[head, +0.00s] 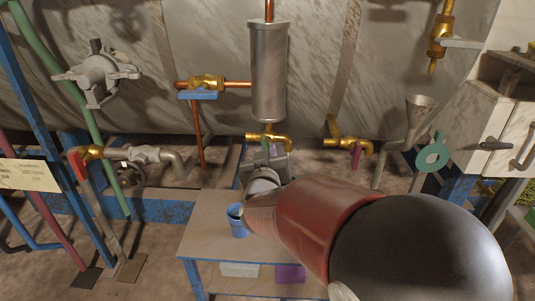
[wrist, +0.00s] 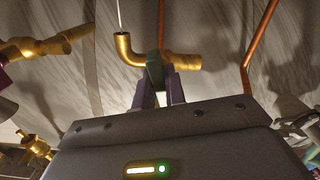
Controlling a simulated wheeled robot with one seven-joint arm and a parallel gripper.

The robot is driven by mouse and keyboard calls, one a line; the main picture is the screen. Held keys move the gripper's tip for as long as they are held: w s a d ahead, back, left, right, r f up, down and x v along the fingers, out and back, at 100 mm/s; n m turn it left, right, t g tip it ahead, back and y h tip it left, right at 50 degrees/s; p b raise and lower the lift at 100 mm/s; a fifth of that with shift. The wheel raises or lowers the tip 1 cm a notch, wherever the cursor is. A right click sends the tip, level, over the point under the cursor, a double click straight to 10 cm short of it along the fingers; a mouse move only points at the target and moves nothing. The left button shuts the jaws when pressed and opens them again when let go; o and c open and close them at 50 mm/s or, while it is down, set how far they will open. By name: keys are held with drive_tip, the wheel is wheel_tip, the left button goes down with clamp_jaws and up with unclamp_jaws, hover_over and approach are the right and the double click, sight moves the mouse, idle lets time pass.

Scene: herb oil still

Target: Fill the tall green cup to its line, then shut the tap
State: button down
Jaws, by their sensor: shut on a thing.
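My gripper (head: 273,163) is at the brass tap (head: 283,140) below the grey steel cylinder. In the wrist view, which is upside down, my gripper's two fingers (wrist: 159,84) are shut on the tap's green handle (wrist: 155,66). A thin white stream (wrist: 120,14) runs from the mouth of this brass tap (wrist: 124,45). I do not see the tall green cup in either view. My arm hides much of the table top, and the stream's lower end is out of view.
A blue cup (head: 238,222) stands on the small table (head: 202,225), left of my arm. A brass tap with a purple handle (head: 356,156) is to the right. A blue-handled valve (head: 198,94), a funnel (head: 419,108) and a green ring (head: 432,155) are nearby.

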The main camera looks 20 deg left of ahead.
drive_tip(key=c, duration=1.5)
unclamp_jaws()
drive_tip(key=shift+o, duration=0.2)
drive_tip(key=v, duration=0.8)
drive_tip(key=shift+p, duration=0.3)
drive_tip(key=shift+w, duration=0.1)
idle(4.7)
